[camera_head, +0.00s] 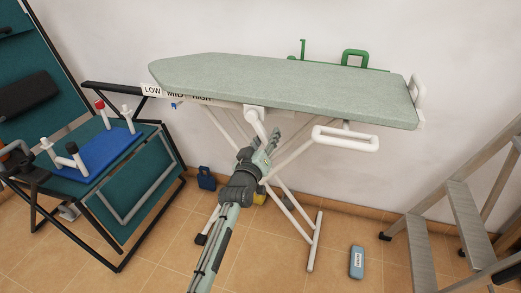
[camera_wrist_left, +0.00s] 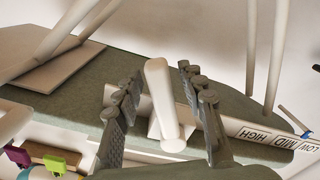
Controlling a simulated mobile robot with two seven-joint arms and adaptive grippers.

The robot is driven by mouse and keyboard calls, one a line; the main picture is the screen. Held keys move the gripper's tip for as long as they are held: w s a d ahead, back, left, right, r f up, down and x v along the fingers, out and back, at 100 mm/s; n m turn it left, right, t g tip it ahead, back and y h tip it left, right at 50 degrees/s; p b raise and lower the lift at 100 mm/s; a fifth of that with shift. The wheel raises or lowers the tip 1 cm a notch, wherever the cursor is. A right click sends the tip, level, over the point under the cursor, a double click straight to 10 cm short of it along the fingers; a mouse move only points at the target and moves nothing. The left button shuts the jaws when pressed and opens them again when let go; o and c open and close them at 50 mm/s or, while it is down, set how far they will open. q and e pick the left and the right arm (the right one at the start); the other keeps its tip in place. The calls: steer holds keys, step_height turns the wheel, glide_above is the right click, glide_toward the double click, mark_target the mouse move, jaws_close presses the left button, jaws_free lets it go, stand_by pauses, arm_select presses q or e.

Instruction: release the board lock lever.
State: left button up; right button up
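The ironing board (camera_head: 290,82) stands against the wall with a grey-green top on crossed white legs. Its white lock lever (camera_head: 256,122) hangs under the near edge from a white bracket, right of the LOW, MID, HIGH labels (camera_head: 175,94). In the left wrist view the lever (camera_wrist_left: 161,100) points toward the camera between my fingers. My left gripper (camera_head: 274,139) is open, with one finger on each side of the lever (camera_wrist_left: 158,78). Gaps show between the lever and both fingers. My right gripper is in neither view.
A dark folding chair (camera_head: 120,190) with a blue peg board (camera_head: 105,153) stands at left. A step ladder (camera_head: 455,220) stands at right. A blue-grey box (camera_head: 356,262) lies on the tiles. A white loop handle (camera_head: 345,139) sits under the board's right part.

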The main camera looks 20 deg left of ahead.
arm_select(q)
steer(key=s, duration=0.9)
steer(key=shift+a, duration=0.15)
steer(key=s+a+f+m+g, duration=0.1)
steer(key=s+f+m+g, duration=0.1)
steer(key=s+f+g, duration=0.35)
steer(key=s+a+f+m+g, duration=0.1)
steer(key=s+f+m+g, duration=0.1)
steer(key=s+f, duration=0.65)
steer(key=s+a+f+m+g+y, duration=0.1)
steer(key=s+a+f+g, duration=0.2)
steer(key=s+f, duration=0.3)
steer(key=s+a+f+m+g+y, duration=0.1)
steer(key=s+a+f+g, duration=0.3)
steer(key=s, duration=0.7)
step_height(320, 180, down, 2)
steer(key=shift+s+a+f+m, duration=0.3)
steer(key=shift+s+m, duration=0.1)
steer(key=shift+m, duration=0.3)
